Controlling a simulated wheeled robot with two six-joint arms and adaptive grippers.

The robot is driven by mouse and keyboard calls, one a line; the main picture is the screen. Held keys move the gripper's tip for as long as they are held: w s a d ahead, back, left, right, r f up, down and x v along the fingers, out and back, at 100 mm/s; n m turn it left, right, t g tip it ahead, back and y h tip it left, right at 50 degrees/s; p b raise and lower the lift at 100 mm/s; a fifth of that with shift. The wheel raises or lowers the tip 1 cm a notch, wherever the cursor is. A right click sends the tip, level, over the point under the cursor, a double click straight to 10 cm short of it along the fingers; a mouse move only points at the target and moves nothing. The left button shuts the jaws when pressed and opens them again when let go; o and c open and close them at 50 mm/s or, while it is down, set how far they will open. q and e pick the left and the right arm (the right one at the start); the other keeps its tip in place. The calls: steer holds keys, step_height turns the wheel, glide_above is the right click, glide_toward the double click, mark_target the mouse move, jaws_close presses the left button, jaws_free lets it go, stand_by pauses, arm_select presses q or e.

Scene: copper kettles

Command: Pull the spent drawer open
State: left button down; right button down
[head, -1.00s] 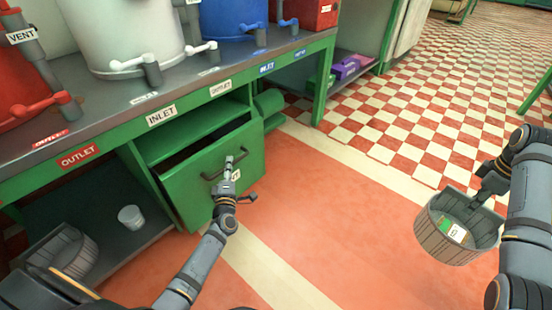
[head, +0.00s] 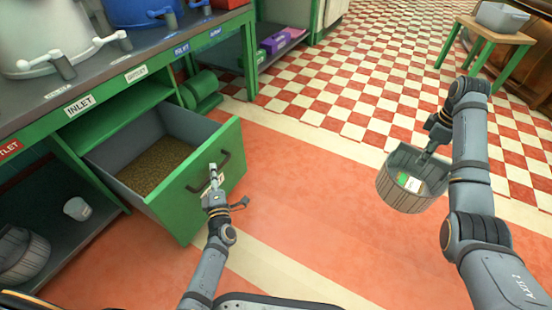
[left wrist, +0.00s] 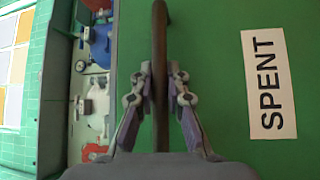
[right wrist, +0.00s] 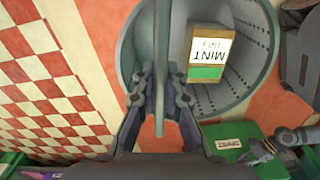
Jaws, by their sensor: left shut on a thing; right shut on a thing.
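The green spent drawer (head: 205,189) stands well open in the head view, with brownish grain-like stuff (head: 157,165) covering its floor. Its SPENT label (left wrist: 269,84) shows in the left wrist view. My left gripper (head: 213,174) is shut on the drawer's dark handle (left wrist: 160,60). Inside the bucket lies a small box marked MINT (right wrist: 210,55).
The green bench (head: 150,73) carries vessels with taps above the drawer. A small white pot (head: 77,208) and another bucket (head: 22,255) sit on the low shelf at left. A stool with a grey tub (head: 502,18) stands far right. Floor before the drawer is clear.

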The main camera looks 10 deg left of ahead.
arm_select(q)
steer(key=shift+s+d, duration=0.2)
steer(key=shift+d, duration=0.2)
arm_select(e)
steer(key=shift+d+r, duration=0.1)
steer(key=shift+d, duration=0.05)
arm_select(q)
steer(key=c, duration=1.3)
jaws_free()
steer(key=shift+c, duration=0.2)
steer(key=v, duration=0.7)
steer(key=shift+s, duration=0.25)
steer(key=shift+d, duration=0.1)
